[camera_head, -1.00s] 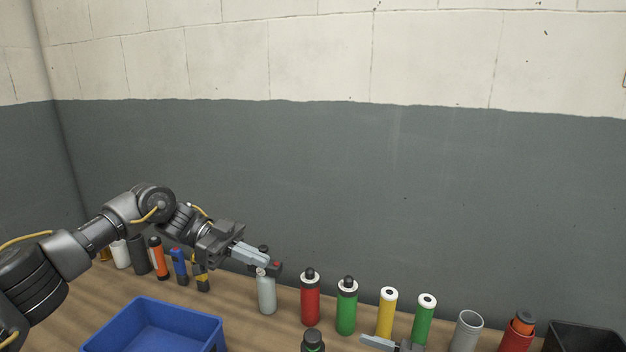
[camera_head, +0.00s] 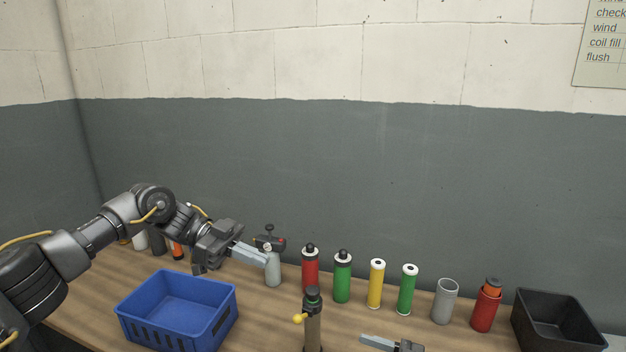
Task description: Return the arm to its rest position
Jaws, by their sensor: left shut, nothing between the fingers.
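My left arm comes in from the left over the workbench. Its gripper (camera_head: 264,258) is shut and empty, its fingers pointing right, in front of a grey bottle (camera_head: 273,270) in the picture; I cannot tell whether they touch. My right gripper (camera_head: 372,342) shows only in part at the bottom edge; a light grey finger and a dark part are visible, and its opening is not clear.
A blue crate (camera_head: 178,312) stands below my left arm. Red (camera_head: 311,270), green (camera_head: 342,280) and yellow (camera_head: 376,286) cylinders line the bench back. A dark post (camera_head: 313,322) with a yellow knob stands in front. A black bin (camera_head: 560,325) is at right.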

